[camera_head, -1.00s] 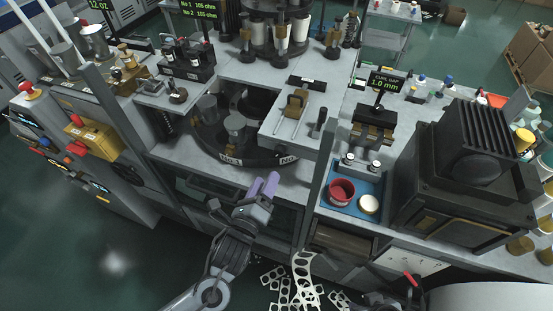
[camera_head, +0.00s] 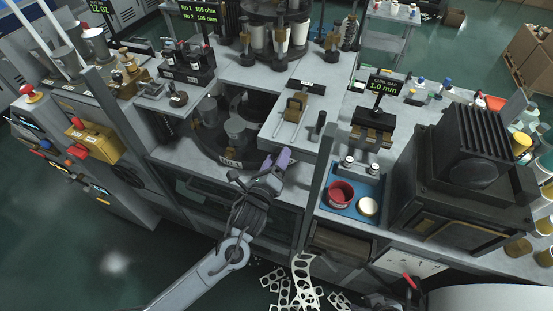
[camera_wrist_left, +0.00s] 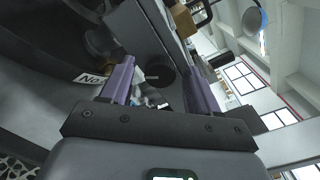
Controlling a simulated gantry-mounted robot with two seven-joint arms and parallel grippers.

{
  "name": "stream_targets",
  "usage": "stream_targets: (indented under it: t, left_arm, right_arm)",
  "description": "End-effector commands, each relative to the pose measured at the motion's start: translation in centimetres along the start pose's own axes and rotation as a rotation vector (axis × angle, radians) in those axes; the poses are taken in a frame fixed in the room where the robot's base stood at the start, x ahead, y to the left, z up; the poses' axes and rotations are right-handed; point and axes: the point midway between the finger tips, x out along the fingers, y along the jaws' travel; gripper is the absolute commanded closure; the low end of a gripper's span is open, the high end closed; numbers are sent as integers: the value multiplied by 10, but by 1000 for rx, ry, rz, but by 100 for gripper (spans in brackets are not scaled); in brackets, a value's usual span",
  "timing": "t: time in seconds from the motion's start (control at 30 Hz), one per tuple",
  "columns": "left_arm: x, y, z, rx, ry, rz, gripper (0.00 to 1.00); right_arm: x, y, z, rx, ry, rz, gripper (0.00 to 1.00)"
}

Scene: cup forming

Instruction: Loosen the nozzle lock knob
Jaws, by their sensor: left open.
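My left gripper (camera_head: 276,160) is open, its two purple fingers apart and empty, at the front edge of the worktop. It also shows in the left wrist view (camera_wrist_left: 158,72). An upright black knob (camera_head: 319,120), which looks like the nozzle lock knob, stands on the light plate behind and right of the fingertips, apart from them. Beside it is a brass block with thin rods (camera_head: 296,104). In the left wrist view a dark round end (camera_wrist_left: 161,75) shows in the gap between the fingers; it may be this knob. My right gripper is not clearly seen.
The round turret (camera_head: 225,140) lies left of the plate under the worktop. A grey post (camera_head: 324,165) stands right of my left gripper. A blue tray (camera_head: 352,207) with a red cup (camera_head: 340,191) is farther right. Punched white scrap (camera_head: 303,280) lies below in front.

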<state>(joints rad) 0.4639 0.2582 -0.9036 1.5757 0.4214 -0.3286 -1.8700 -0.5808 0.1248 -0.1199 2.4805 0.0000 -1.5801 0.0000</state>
Motion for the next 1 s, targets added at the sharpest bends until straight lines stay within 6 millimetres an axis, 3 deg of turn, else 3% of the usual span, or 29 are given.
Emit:
stream_targets:
  t: [0.07, 0.43, 0.77, 1.0]
  left_arm:
    - [0, 0, 0, 0, 0, 0, 39]
    - [0, 0, 0, 0, 0, 0, 95]
    - [0, -1, 0, -47, 0, 0, 95]
    - [0, -2, 1, -191, 0, 0, 95]
  right_arm:
    - [0, 0, 0, 2, 0, -2, 57]
    - [0, -2, -1, 8, 1, -7, 57]
    - [-2, -2, -1, 7, 1, -6, 57]
    - [-7, 0, -3, 1, 0, -1, 57]
